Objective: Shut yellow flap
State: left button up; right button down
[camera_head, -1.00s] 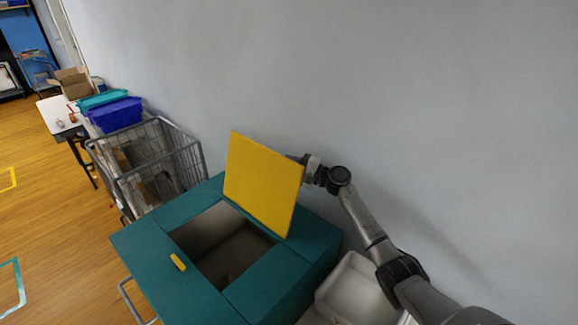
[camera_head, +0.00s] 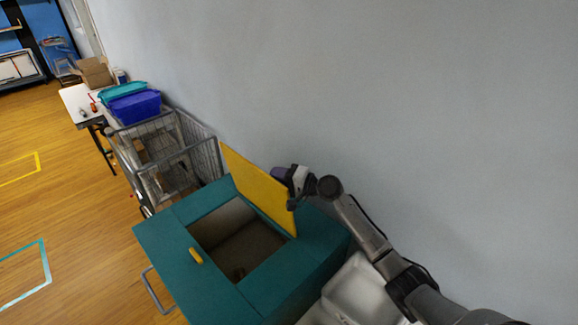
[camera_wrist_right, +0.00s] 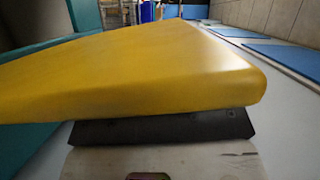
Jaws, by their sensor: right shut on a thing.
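The yellow flap (camera_head: 258,188) stands raised and tilted at the back edge of a square opening in the top of a teal box (camera_head: 320,238). My right gripper (camera_head: 290,180) is at the flap's wall side, near its right upper edge, and is shut on the flap; its fingertips are partly hidden. In the right wrist view the flap (camera_wrist_right: 140,75) fills much of the picture, with its rounded edge just above a dark finger part. The opening (camera_head: 235,245) is uncovered and holds a small brown thing. My left gripper is not in view.
A small yellow handle (camera_head: 196,256) sits on the box top in front of the opening. A grey wire cart (camera_head: 165,165) stands beyond the box, and a white bin (camera_head: 362,290) is at its right. The wall is close behind the flap.

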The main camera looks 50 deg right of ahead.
aim_at(271, 190)
jog(key=a, duration=0.1)
jog(key=a+n+p, duration=0.1)
jog(key=shift+w+a+r, duration=0.1)
jog(key=shift+w+a, duration=0.05)
jog(key=shift+a, duration=0.15)
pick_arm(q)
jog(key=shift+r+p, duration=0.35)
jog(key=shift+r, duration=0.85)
pick_arm(e)
jog(key=shift+w+a+f, duration=0.1)
jog(key=shift+a+f, duration=0.1)
jog(key=shift+a, duration=0.2)
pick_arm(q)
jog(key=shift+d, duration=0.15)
pick_arm(e)
jog(key=c, duration=0.8)
grip_release()
jog(key=shift+s+d, duration=0.1)
jog(key=shift+s, duration=0.3)
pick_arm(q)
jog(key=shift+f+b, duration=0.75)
pick_arm(e)
jog(key=v, duration=1.3)
jog(key=shift+r, duration=0.35)
